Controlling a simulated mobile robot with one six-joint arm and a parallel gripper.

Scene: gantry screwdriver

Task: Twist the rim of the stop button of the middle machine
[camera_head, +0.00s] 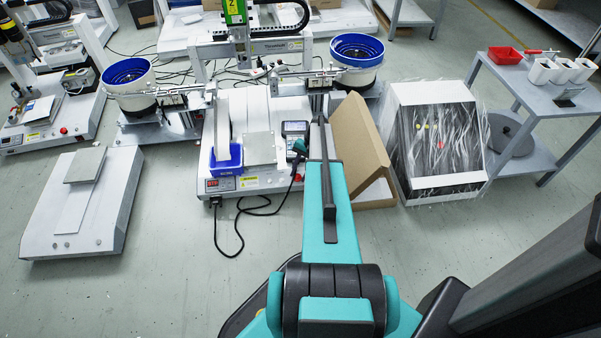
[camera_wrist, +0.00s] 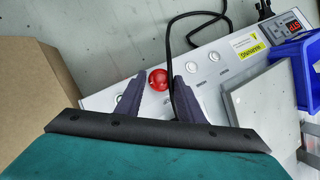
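The red stop button (camera_wrist: 158,80) is on the front panel of the middle machine (camera_wrist: 205,72). In the wrist view it shows between my two dark fingertips, with a gap on each side. My gripper (camera_wrist: 160,86) is open and holds nothing. The frames do not make clear how far the fingertips are above the button. In the head view my gripper (camera_head: 297,160) is over the right front corner of the middle machine (camera_head: 262,182).
A black cable (camera_wrist: 170,45) passes close to the right finger in the wrist view. A cardboard box (camera_wrist: 35,85) stands close to the left of the machine there. A blue bin (camera_head: 226,160) is at the machine's left front in the head view. The floor in front is mostly clear.

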